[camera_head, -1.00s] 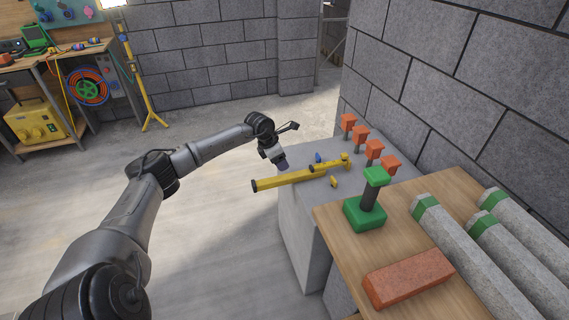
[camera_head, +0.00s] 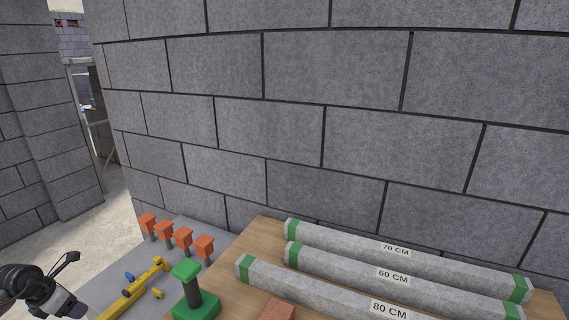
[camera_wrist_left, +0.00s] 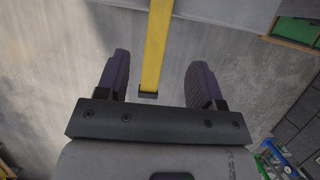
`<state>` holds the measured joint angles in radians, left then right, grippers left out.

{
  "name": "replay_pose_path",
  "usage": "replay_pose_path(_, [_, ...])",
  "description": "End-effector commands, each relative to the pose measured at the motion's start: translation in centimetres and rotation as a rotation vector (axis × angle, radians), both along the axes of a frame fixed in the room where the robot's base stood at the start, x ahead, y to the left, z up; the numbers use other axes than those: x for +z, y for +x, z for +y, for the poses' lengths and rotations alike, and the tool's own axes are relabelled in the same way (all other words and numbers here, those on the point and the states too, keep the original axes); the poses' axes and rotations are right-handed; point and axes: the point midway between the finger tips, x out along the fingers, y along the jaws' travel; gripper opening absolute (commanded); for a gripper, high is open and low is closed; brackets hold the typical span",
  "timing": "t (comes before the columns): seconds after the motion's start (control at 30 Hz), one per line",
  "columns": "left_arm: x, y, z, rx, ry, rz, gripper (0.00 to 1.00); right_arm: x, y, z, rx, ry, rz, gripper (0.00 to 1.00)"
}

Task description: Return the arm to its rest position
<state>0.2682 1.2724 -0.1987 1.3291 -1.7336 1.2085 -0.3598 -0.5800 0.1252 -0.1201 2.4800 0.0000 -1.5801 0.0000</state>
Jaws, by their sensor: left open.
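My left gripper (camera_wrist_left: 157,84) is open in the left wrist view, with its two dark fingers apart. The end of a yellow bar (camera_wrist_left: 155,45) lies between and ahead of the fingers; I cannot tell whether they are level with it. In the head view my left wrist shows at the bottom left corner, beside the yellow tool (camera_head: 130,291) on the grey block top. The fingertips are cut off there. My right gripper is in neither view.
A wooden top (camera_head: 236,262) holds a green stand (camera_head: 188,291), concrete bars marked 70 CM (camera_head: 345,246), 60 CM (camera_head: 350,275) and 80 CM (camera_head: 320,290), and a red brick (camera_head: 279,311). Several orange-capped pegs (camera_head: 182,237) stand by the block wall (camera_head: 300,130). Open floor lies left.

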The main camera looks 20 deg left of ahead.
Motion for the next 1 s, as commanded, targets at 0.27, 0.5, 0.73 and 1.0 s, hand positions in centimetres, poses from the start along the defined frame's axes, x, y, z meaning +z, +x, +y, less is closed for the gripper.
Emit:
replay_pose_path(0.27, [1.9,3.4,0.6,0.101,-0.014,-0.236,0.61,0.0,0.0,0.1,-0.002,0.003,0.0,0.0])
replay_pose_path(0.5, [9.4,9.3,-0.8,0.268,-0.225,-0.779,0.61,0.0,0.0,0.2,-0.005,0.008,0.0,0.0])
replay_pose_path(0.73, [19.1,10.9,-3.5,0.467,-0.559,-1.268,0.61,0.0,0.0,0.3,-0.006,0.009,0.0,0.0])
replay_pose_path(1.0, [23.4,8.4,-6.4,0.929,-1.093,-1.614,0.61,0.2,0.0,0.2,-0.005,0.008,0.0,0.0])
